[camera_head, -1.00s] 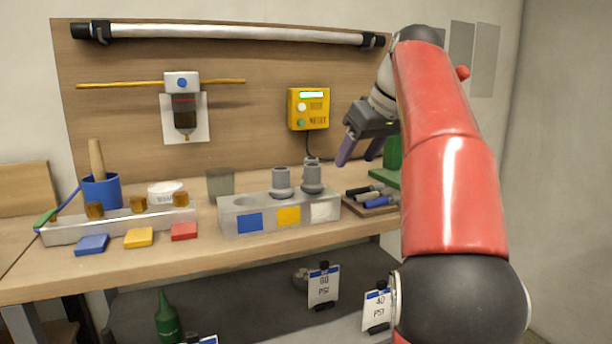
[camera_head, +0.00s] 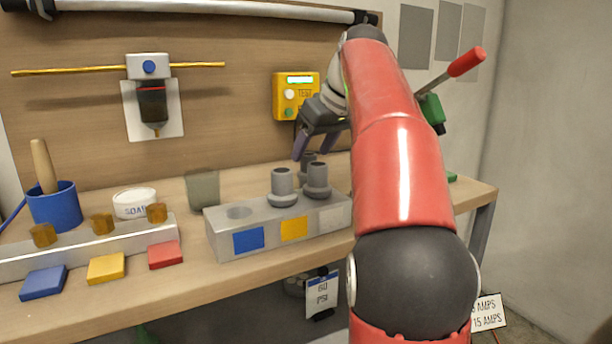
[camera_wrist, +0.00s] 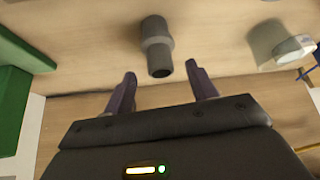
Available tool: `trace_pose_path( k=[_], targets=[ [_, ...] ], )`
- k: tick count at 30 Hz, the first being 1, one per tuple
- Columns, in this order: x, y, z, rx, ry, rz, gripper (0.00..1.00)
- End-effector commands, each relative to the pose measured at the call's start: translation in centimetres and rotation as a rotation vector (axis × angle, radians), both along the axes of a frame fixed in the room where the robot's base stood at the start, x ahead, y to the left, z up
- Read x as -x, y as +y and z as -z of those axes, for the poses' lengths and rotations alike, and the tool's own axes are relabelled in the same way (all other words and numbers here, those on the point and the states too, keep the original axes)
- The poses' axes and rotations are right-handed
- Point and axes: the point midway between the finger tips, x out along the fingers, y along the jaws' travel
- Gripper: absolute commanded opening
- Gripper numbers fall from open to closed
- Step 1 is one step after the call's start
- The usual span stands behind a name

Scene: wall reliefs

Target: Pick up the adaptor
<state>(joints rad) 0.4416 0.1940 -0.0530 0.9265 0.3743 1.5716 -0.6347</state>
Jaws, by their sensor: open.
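Three grey, stepped, cylindrical adaptors show in the head view. One adaptor (camera_head: 283,187) and another adaptor (camera_head: 318,180) stand upright on the grey block (camera_head: 226,245). A third adaptor (camera_head: 307,159) is behind them, partly hidden. My gripper (camera_head: 314,152) is open and empty, with its purple fingers pointing down close above the rear adaptor. In the wrist view an adaptor (camera_wrist: 156,45) lies just beyond and between the open fingertips of my gripper (camera_wrist: 160,73). I see no contact there.
The block has blue, yellow and white squares and one empty hole at its left. A translucent cup (camera_head: 203,189) stands behind it, also visible in the wrist view (camera_wrist: 268,45). A yellow tester (camera_head: 291,96) hangs behind my gripper. A green tool (camera_head: 432,112) is at right.

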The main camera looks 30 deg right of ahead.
Motion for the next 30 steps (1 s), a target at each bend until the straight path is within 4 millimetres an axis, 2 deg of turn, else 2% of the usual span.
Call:
trace_pose_path(
  k=[3,9,17,29,30],
  targets=[
    [-1.0,0.4,1.7,-0.002,0.001,-0.002,0.57],
    [-2.3,0.7,3.7,-0.001,0.001,-0.001,0.57],
    [-2.6,0.7,3.9,0.0,-0.001,0.0,0.57],
    [-2.5,0.7,3.9,-0.001,0.0,-0.001,0.08],
    [-2.5,0.7,3.9,-0.001,0.0,-0.001,0.07]
  ],
)
